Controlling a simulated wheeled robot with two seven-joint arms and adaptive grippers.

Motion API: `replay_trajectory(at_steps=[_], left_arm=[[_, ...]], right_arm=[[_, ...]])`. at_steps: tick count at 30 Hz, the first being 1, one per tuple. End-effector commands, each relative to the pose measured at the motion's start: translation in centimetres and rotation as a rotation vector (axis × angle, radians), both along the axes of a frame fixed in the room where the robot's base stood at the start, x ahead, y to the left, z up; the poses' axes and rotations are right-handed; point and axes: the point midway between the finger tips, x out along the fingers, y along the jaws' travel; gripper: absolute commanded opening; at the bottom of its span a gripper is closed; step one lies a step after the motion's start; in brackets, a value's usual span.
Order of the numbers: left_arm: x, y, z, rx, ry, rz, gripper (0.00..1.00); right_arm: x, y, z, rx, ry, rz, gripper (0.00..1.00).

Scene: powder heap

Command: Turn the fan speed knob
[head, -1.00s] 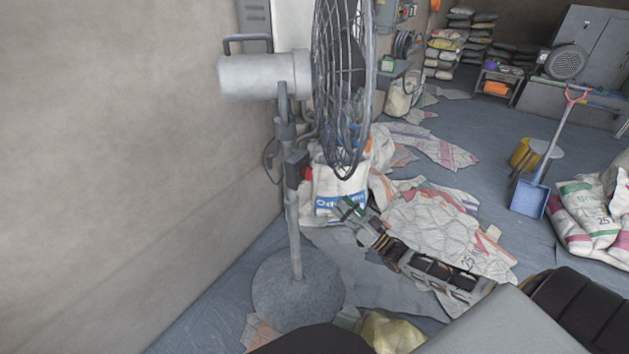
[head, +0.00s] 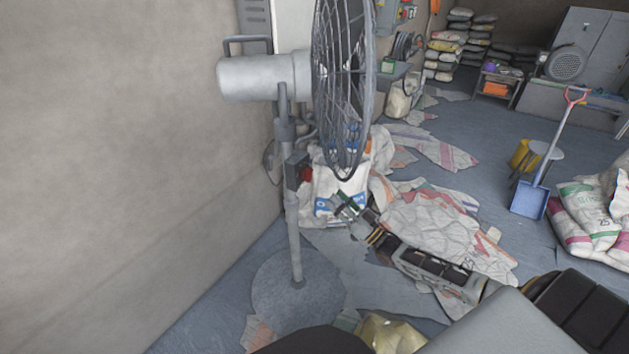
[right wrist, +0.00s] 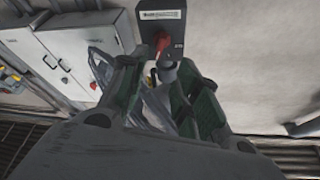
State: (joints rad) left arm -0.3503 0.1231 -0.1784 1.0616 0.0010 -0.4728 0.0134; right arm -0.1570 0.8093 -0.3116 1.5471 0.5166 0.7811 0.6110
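The grey pedestal fan (head: 264,77) stands by the left wall, with its round base (head: 297,292) on the floor. A dark control box (head: 293,170) on its pole carries the red speed knob (head: 307,174). In the right wrist view the box (right wrist: 163,14) is at the top, with the red knob (right wrist: 160,44) under its label. My right gripper (head: 344,205) is below and right of the knob, apart from it. In the right wrist view its green-padded fingers (right wrist: 157,80) are spread and empty, with the knob ahead between their tips. My left gripper is out of sight.
A white sack (head: 330,187) stands behind the pole, and flattened sacks (head: 440,225) lie on the floor. A blue shovel (head: 530,199), a yellow bucket (head: 520,154) and filled sacks (head: 590,213) are at right. The wire fan cage (head: 345,90) hangs above my right gripper.

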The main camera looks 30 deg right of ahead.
Motion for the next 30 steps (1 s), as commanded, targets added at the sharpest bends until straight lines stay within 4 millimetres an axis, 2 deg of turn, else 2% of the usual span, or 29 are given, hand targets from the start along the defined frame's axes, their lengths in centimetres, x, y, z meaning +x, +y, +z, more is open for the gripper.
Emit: replay_trajectory(at_steps=[30], left_arm=[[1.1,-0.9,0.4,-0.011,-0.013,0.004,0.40]], right_arm=[[7.5,3.1,3.2,-0.001,-0.002,0.000,0.32]])
